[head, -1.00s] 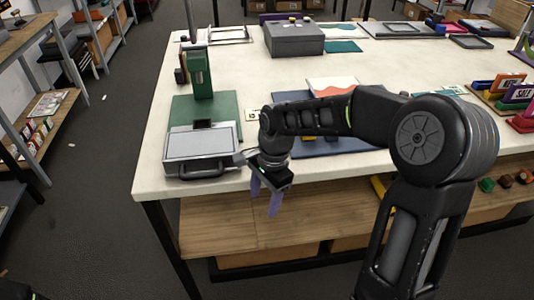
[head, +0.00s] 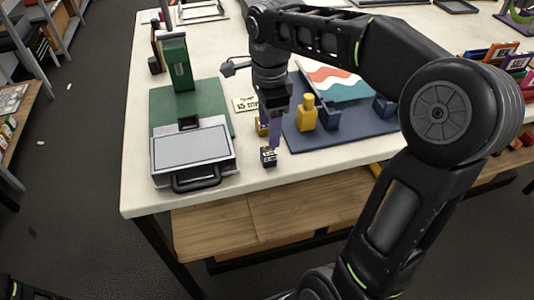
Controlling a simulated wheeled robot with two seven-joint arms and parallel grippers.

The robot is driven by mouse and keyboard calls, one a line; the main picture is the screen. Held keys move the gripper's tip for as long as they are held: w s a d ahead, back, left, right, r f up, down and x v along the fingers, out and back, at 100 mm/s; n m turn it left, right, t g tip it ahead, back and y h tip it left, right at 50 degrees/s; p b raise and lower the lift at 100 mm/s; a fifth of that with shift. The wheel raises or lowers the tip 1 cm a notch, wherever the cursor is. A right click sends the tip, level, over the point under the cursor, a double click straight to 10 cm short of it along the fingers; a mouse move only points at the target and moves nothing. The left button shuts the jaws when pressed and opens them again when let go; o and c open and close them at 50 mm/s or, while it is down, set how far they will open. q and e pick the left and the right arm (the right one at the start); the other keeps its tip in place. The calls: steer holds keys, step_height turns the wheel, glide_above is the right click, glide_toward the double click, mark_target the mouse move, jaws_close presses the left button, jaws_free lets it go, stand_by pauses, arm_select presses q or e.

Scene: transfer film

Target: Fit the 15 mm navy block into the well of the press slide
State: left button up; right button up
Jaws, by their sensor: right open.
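The press stands at the table's left end, with a green base (head: 222,98) and green column (head: 175,62). Its grey slide (head: 193,150) has a dark handle at the front, and a small dark square that looks like the well (head: 188,122) shows at its back edge. My right gripper (head: 270,146) points down with purple fingers, right of the slide. A small dark block (head: 268,157) with pale marks on its face is at the fingertips, near the table's front edge. It may be the navy block; whether the fingers touch it cannot be told. My left gripper is not in view.
A navy mat (head: 345,135) right of the gripper bears a yellow piece (head: 306,113), a navy holder (head: 327,115) and a coloured sheet (head: 335,80). A label card (head: 245,104) reading 15 mm lies behind the gripper.

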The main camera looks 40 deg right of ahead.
mark_target(269, 150)
steer(key=shift+w+f, duration=0.1)
steer(key=shift+f, duration=1.2)
steer(key=shift+f, duration=0.1)
step_height(269, 150, down, 5)
steer(key=shift+w+f+p, duration=0.1)
steer(key=shift+p, duration=0.55)
steer(key=shift+c, duration=0.2)
jaws_close()
